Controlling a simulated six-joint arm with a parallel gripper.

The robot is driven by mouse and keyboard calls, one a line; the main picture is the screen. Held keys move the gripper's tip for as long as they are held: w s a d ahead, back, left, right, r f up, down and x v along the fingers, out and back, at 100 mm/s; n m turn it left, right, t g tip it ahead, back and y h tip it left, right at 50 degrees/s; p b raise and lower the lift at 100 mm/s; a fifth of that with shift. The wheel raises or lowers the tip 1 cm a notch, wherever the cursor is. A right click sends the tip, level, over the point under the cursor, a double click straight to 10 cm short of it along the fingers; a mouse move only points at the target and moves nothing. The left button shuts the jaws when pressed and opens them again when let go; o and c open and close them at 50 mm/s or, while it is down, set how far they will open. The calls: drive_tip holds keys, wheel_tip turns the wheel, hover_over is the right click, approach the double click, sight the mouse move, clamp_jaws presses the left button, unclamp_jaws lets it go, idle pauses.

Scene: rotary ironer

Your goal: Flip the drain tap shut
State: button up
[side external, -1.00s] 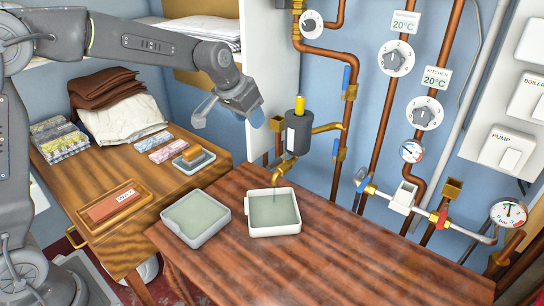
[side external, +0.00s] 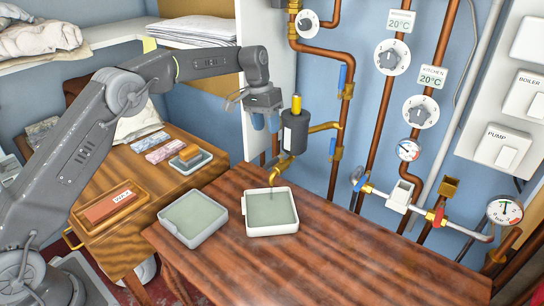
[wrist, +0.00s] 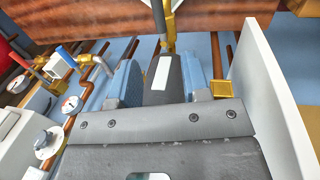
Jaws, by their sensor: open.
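The dark cylinder (side external: 294,134) with a yellow top stands at the wall, with a brass pipe on its right. Below it a brass drain tap fitting (side external: 284,166) curves down over a white tray (side external: 270,231); its lever position is too small to tell. My gripper (side external: 265,122) is open, pointing down, just left of the cylinder's upper part. In the wrist view, the blue fingers of my gripper (wrist: 161,80) appear on either side of the dark cylinder (wrist: 166,75) and its white label. Contact cannot be told. Brass (wrist: 171,22) shows beyond it.
A second tray (side external: 193,218) stands left of the first on the wooden table (side external: 350,255). The white cabinet side panel (side external: 287,75) is close behind my gripper. Copper pipes, dials and a red-handled valve (side external: 438,217) line the wall rightward. The table's right part is clear.

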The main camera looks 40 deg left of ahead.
sight(275, 160)
drive_tip(key=f, duration=0.3)
drive_tip(key=d+f, duration=0.1)
drive_tip(key=f, duration=0.2)
drive_tip(key=d+f, duration=0.1)
drive_tip(key=f, duration=0.3)
clamp_jaws()
